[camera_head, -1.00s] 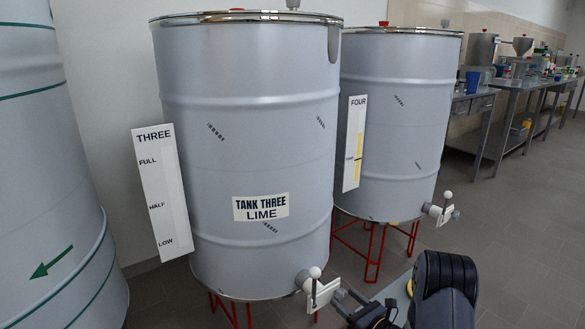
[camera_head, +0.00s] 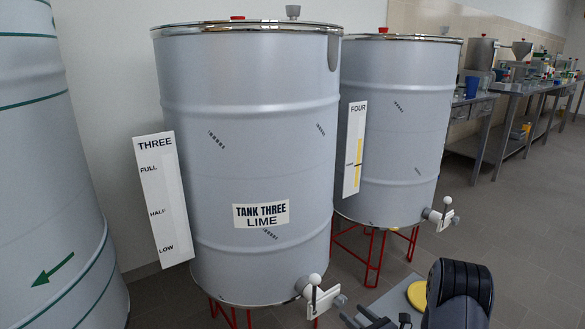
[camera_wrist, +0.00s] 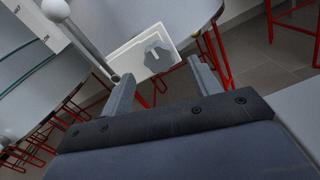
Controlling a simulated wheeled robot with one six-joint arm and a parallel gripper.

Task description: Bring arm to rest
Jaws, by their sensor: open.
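My gripper (camera_head: 372,313) shows at the bottom of the head view, low in front of tank three and just right of its valve. In the wrist view my gripper (camera_wrist: 160,70) has its two fingers apart with nothing held between them. Tank three (camera_head: 245,130) is a large grey drum labelled "TANK THREE LIME". Its valve (camera_head: 315,291) has a white ball-topped lever standing upright and a white plate. In the wrist view the valve plate (camera_wrist: 150,47) appears just beyond the fingertips. I cannot tell the exact gap between them.
Tank four (camera_head: 395,130) stands behind to the right on red legs, with its own valve (camera_head: 440,214). A yellow round thing (camera_head: 417,294) lies on a grey surface beside my arm. Steel benches (camera_head: 515,90) with equipment line the back right. Floor (camera_head: 510,215) at right is open.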

